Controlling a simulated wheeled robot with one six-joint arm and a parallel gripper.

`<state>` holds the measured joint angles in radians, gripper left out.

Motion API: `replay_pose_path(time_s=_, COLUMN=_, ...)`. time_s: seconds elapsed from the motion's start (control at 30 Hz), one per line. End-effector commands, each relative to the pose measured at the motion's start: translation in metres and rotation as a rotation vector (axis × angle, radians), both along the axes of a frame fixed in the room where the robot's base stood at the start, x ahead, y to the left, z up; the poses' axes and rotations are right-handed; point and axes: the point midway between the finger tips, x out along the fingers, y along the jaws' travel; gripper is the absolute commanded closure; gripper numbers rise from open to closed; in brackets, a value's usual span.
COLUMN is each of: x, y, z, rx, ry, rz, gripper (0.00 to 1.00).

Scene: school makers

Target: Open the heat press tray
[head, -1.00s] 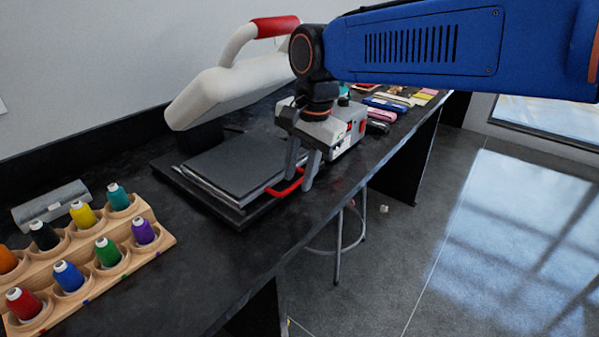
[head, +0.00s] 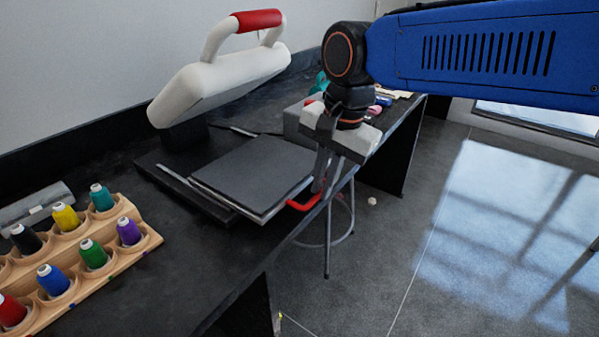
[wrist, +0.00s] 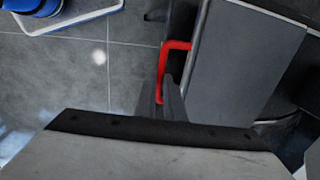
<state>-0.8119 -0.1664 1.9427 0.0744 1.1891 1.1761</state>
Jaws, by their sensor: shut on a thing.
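The heat press (head: 215,88) stands on the black bench with its white upper part raised and a red grip on top. Its dark grey tray (head: 252,172) is slid out toward the bench's front edge, past part of the black base. My gripper (head: 318,190) points down at the tray's front and is shut on the red tray handle (head: 304,203). In the wrist view, the fingers (wrist: 170,105) are at the red handle (wrist: 174,46), beside the grey tray (wrist: 240,68). The fingertips partly hide the handle.
A wooden rack (head: 125,240) with several coloured thread spools stands at the left. A stool (head: 328,235) stands under the bench edge. Open floor (head: 430,240) is at the right.

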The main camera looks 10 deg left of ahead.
Motion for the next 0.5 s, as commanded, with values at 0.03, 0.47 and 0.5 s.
replay_pose_path(time_s=0.03, x=-0.004, y=-0.011, z=0.001, rx=0.001, ry=-0.001, rz=-0.003, gripper=1.0)
replay_pose_path(time_s=0.47, x=-0.024, y=-0.059, z=0.0, rx=0.0, ry=0.0, rz=-0.001, gripper=1.0)
replay_pose_path(time_s=0.5, x=-0.025, y=-0.06, z=0.0, rx=-0.001, ry=0.001, rz=-0.001, gripper=1.0)
